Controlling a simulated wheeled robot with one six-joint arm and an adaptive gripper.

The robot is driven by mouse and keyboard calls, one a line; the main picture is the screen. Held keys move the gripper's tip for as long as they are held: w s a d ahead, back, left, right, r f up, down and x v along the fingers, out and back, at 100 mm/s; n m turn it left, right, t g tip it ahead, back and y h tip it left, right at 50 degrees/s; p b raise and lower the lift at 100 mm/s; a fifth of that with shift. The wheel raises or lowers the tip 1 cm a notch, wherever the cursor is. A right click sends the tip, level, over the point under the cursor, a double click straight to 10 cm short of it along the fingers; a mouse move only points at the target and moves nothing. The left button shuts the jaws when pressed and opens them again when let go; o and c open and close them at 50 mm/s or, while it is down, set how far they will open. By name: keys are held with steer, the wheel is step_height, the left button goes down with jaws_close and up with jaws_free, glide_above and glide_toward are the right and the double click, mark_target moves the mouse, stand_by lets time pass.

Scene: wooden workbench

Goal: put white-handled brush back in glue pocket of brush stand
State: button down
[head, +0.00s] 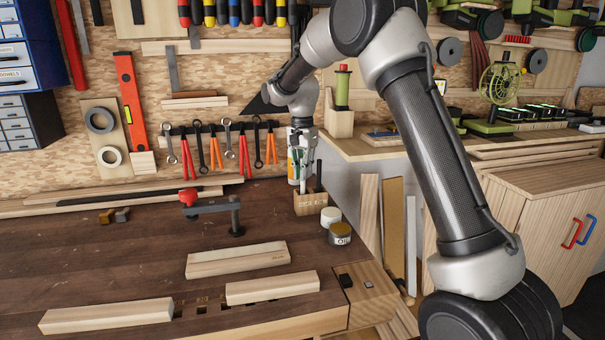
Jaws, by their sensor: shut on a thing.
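The brush stand (309,205) is a small light wooden block near the back right of the workbench, with lettering on its front that is too small to read. My gripper (301,170) is just above the stand, pointing down, shut on a thin pale item that appears to be the white-handled brush (302,184). The brush is roughly upright, its lower end at or just over the stand's top. I cannot tell whether it is inside a pocket. A dark upright handle (318,176) shows at the stand's right side. The pockets are too small to make out.
A white bottle (291,172) with a coloured label stands close behind the gripper. A white-topped jar (330,215) and an oil tin (340,234) stand in front of the stand. A red-handled clamp (210,207) and wooden blocks (237,260) lie to the left.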

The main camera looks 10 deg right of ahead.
steer(key=shift+f, duration=0.4)
steer(key=c, duration=1.5)
jaws_free()
steer(key=shift+c, duration=0.2)
step_height(320, 180, up, 12)
steer(key=shift+f, duration=0.25)
steer(key=shift+s+r, duration=0.1)
steer(key=shift+r, duration=0.3)
